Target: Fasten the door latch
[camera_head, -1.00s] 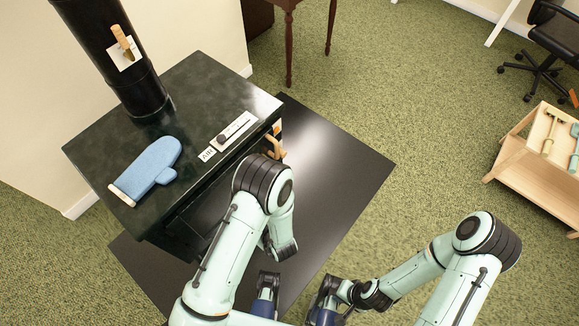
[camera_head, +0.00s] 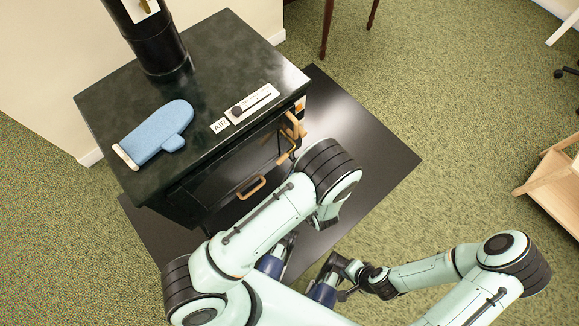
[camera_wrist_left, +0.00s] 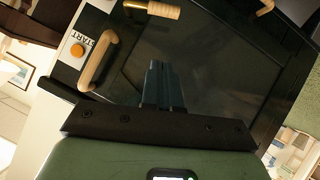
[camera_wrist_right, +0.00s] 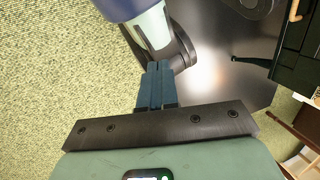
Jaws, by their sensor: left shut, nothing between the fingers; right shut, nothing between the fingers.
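The black stove (camera_head: 105,130) stands at left, its door (camera_head: 222,185) on the side facing my arms. A wooden loop handle (camera_head: 293,125) sits near the door's upper right corner, also in the left wrist view (camera_wrist_left: 97,62). Just below it is a latch lever with a ribbed wooden grip (camera_head: 286,152), seen at the left wrist view's top (camera_wrist_left: 152,10). Another wooden handle (camera_head: 250,188) is lower left. My left gripper (camera_wrist_left: 157,66) is shut and empty, pointing at the dark door panel; contact is unclear.
A blue mitt (camera_head: 155,135) and the AIR slider plate (camera_head: 252,103) are on the stove top. An orange START button (camera_wrist_left: 77,50) is beside the loop handle. A black floor plate (camera_head: 370,160) lies under the stove. Green carpet is open at right, before a wooden rack (camera_head: 550,180).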

